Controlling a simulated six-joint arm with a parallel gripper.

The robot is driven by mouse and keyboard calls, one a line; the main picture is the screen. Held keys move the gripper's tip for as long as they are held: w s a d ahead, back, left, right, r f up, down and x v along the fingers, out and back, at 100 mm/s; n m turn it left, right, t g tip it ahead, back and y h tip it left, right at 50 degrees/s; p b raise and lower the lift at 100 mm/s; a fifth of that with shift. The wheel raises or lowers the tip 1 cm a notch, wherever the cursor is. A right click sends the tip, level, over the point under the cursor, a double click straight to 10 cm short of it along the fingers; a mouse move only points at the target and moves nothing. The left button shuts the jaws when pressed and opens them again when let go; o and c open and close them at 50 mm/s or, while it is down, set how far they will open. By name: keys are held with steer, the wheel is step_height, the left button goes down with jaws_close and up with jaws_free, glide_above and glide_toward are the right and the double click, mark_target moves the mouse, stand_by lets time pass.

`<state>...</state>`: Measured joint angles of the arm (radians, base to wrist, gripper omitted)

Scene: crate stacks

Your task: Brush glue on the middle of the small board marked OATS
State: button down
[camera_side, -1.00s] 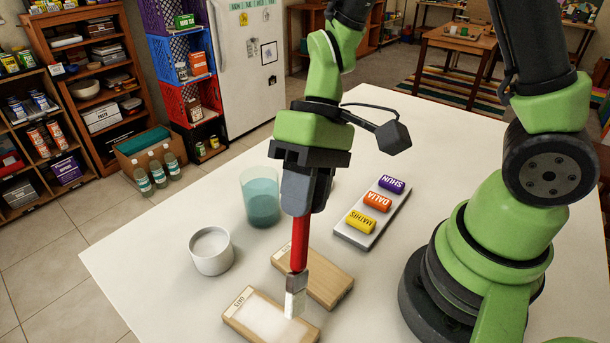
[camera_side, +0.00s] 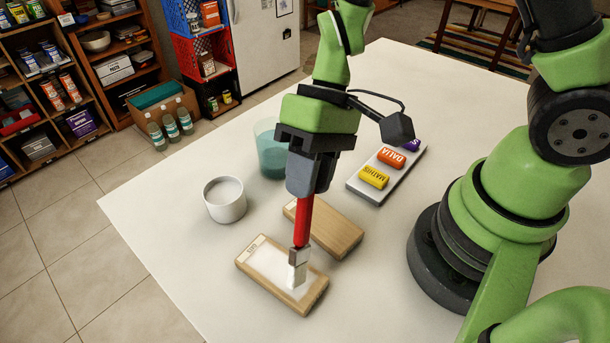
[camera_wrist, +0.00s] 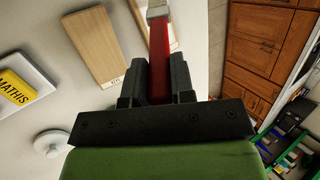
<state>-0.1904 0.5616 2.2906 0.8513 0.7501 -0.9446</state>
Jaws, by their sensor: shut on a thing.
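The small board marked OATS (camera_side: 318,292) lies flat at the front of the table, its label at the left end. A pale whitish patch (camera_side: 270,266) covers much of its top. My gripper (camera_side: 305,195) is shut on a red-handled brush (camera_side: 303,222), held steeply with the bristles down. The bristle end is over the right half of the patch, at or very near the surface; I cannot tell if it touches. In the wrist view the brush handle (camera_wrist: 159,65) rises between the jaws, and its tip is cut off.
A second wooden board (camera_side: 335,232) lies just behind, partly hidden by my gripper. A white cup (camera_side: 225,203) and a teal tumbler (camera_side: 268,158) stand left. The table's left front is bare.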

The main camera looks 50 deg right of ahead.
steer(key=shift+w+d, duration=0.1)
steer(key=shift+d, duration=0.8)
steer(key=shift+d+r, duration=0.15)
steer(key=shift+r, duration=3.95)
